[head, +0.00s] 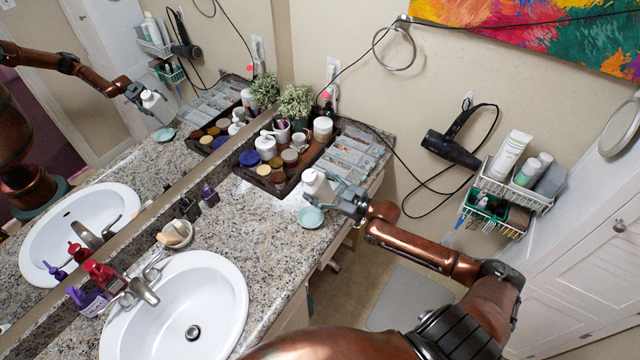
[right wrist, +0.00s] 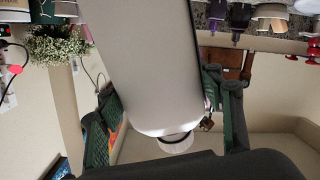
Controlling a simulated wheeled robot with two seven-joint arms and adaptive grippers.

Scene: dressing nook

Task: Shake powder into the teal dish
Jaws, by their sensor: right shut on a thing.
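My right gripper (head: 346,201) is shut on a white bottle (head: 317,184) at the counter's right part. In the right wrist view the bottle (right wrist: 150,65) fills the middle between my two fingers, with a small white cap end (right wrist: 176,142) at the bottom. The bottle looks tilted. The teal dish (head: 311,218) lies on the counter just below the bottle in the head view, apart from it. A pale patch on the granite left of the dish may be powder. I cannot make out the dish's contents. My left gripper is not in view.
A dark tray (head: 262,183) of jars and bottles stands behind the bottle, beside a clear organizer (head: 352,152) and a plant (head: 296,103). The sink (head: 180,310), with soap bottles, is at lower left. A mirror lines the left. A hair dryer (head: 452,149) hangs on the wall.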

